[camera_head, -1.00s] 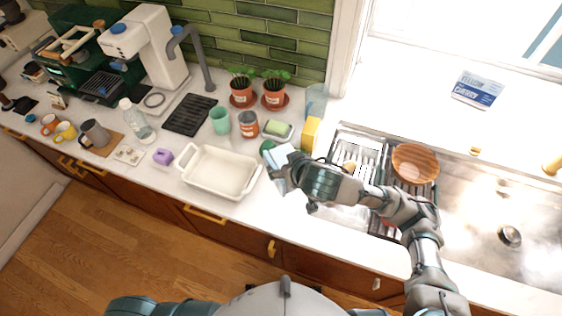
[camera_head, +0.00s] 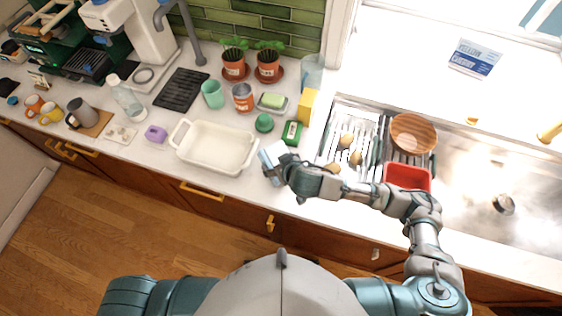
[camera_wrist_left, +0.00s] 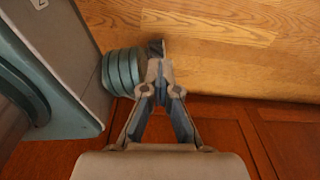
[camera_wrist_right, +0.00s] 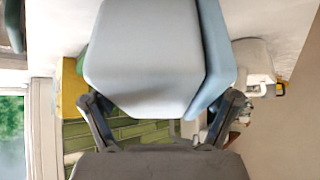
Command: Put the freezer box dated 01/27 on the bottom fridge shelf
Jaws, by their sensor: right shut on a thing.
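My right gripper (camera_head: 278,168) is shut on a pale blue and white box (camera_head: 270,158), held near the counter's front edge, just right of the white baking dish. In the right wrist view the box (camera_wrist_right: 145,60) fills the space between the fingers, its plain pale face toward the camera. No date can be read on it. My left gripper (camera_wrist_left: 157,65) shows only in the left wrist view, over the wood floor and red-brown cabinet fronts, with its fingertips together and nothing between them. No fridge or fridge shelf shows in any view.
The white baking dish (camera_head: 216,147), a green item with a pale label (camera_head: 292,133), a green round thing (camera_head: 264,123) and a yellow box (camera_head: 307,106) crowd the counter. The sink (camera_head: 470,185) with rack and wooden bowl (camera_head: 412,133) lies right. Wood floor (camera_head: 150,215) is clear.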

